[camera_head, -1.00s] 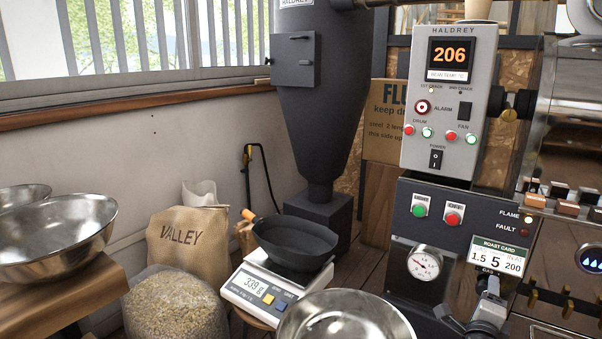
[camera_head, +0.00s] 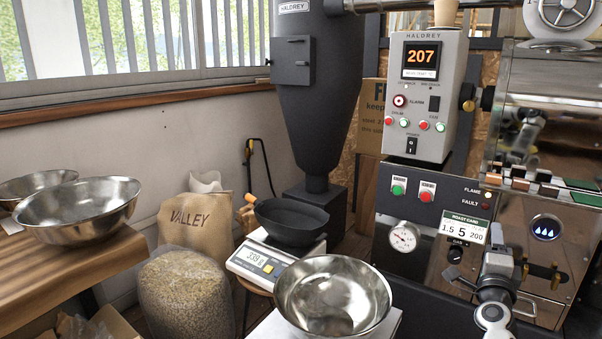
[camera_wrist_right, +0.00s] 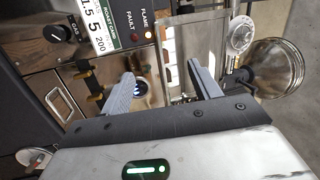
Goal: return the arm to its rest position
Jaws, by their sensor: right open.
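My right gripper (camera_head: 499,262) is in front of the roaster's lower panel, just right of and below the roast card (camera_head: 465,228). In the right wrist view its two grey fingers (camera_wrist_right: 163,82) are spread apart with nothing between them. Beyond them are the roaster's steel front and a round glass-like part at the right. The roast card (camera_wrist_right: 93,25) shows at the top left there. The rest of my right arm runs down out of the head view's bottom edge. My left gripper is not in view.
The roaster's control box (camera_head: 428,95) reads 207. Brass taps (camera_head: 545,272) are close to the right gripper. A steel bowl (camera_head: 333,297) stands at the front centre, beside a scale (camera_head: 262,262) carrying a black pan (camera_head: 291,222). More bowls (camera_head: 78,212) are on the left wooden table.

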